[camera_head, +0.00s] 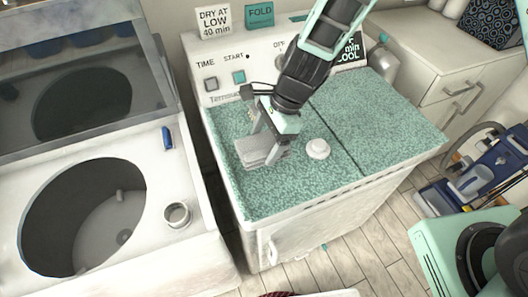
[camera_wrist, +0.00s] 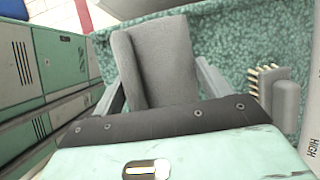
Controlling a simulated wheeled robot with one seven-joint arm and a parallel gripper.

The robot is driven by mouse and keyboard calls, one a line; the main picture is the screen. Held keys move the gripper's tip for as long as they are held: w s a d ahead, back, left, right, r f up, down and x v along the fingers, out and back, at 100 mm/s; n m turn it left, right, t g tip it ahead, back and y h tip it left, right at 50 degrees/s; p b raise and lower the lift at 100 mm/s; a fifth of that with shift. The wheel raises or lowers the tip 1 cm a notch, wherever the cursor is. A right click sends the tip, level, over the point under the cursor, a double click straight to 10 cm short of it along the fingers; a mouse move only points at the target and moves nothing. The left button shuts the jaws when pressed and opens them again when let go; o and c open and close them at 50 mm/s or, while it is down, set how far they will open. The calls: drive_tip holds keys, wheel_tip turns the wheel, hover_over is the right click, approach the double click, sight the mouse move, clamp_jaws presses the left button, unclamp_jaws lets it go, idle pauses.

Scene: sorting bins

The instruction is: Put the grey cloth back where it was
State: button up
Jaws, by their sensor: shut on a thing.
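The grey cloth (camera_head: 262,149) is a folded stack at the left part of the green speckled dryer top (camera_head: 300,182). My gripper (camera_head: 264,138) reaches down from above and is shut on the cloth. In the wrist view the grey cloth (camera_wrist: 158,65) lies between the two fingers of my gripper (camera_wrist: 158,85), with a fold along its left side. The cloth is at or just above the dryer top; I cannot tell if it touches.
A white round knob (camera_head: 317,149) sits on the dryer top just right of the cloth. A brush with pale bristles (camera_wrist: 265,80) is beside the right finger. An open washer (camera_head: 85,215) stands left, with a small metal cup (camera_head: 177,214) on its edge. The dryer top's right half is clear.

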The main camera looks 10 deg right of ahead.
drive_tip(key=shift+f+p, duration=0.3)
drive_tip(key=shift+f, duration=2.7)
drive_tip(key=shift+f, duration=0.2)
drive_tip(key=o, duration=0.9)
drive_tip(key=shift+r, duration=0.15)
